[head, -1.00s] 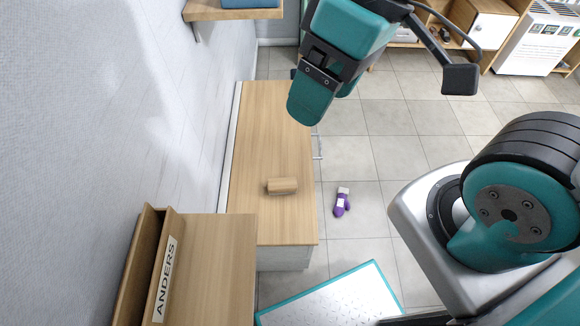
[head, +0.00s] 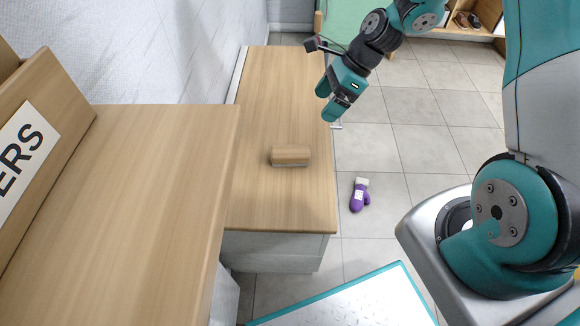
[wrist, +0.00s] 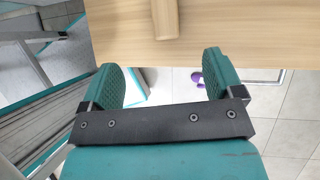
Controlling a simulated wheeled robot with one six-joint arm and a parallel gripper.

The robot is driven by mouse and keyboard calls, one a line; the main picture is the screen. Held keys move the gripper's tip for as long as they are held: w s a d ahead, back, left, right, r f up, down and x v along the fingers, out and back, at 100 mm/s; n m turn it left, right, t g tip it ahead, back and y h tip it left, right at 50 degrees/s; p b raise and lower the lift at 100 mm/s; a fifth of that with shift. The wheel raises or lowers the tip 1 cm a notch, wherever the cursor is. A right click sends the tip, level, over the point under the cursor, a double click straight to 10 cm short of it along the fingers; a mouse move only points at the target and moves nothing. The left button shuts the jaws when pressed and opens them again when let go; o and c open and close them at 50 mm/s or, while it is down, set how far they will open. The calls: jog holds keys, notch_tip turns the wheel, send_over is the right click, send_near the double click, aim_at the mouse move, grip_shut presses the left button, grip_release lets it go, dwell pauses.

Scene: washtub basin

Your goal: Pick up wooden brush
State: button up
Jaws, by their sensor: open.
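The wooden brush (head: 290,154) lies on the wooden counter top (head: 285,95), a light brown block with its bristle side downward. In the wrist view, a wooden piece that looks like the brush (wrist: 165,18) shows at the top edge, partly cut off, on the counter top (wrist: 225,30). My gripper (head: 327,102) is open and empty, above the counter's right edge and beyond the brush in the head view. In the wrist view my gripper (wrist: 163,80) has its two teal fingers spread apart, with nothing between them.
A purple bottle-like item (head: 359,196) lies on the tiled floor right of the counter. A wooden box with a lettered label (head: 22,145) stands at the left. The counter around the brush is clear.

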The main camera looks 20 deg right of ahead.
jog(key=b, duration=0.4)
send_near(292, 150)
jog(key=shift+m, duration=0.3)
jog(key=x, duration=0.5)
jog(key=shift+a, duration=0.35)
jog(key=b+x, duration=0.1)
jog(key=x, duration=0.2)
jog(key=b+x, duration=0.1)
jog(key=x, duration=0.1)
jog(key=shift+d+f+b, duration=0.15)
jog(key=shift+f+b, duration=0.2)
jog(key=c, duration=1.1)
